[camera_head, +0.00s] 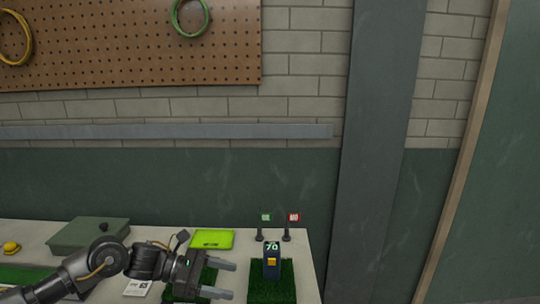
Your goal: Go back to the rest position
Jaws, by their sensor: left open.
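My left gripper (228,279) comes in from the left over the bench, its two fingers pointing right. It is open, with nothing seen between the fingers. A dark device (272,265) with a green "70" display and a yellow button stands upright on a square of turf (287,288), to the right of my fingertips and apart from them. Another turf piece (207,275) lies partly hidden under my gripper. My right gripper is not in view.
The bench (310,262) also holds a green flag (266,217), a red flag (293,217), a lime-green item (212,239), a green box (88,235), a white card (137,288) and a yellow object (11,248). A grey pillar (380,130) stands beyond the bench's right end.

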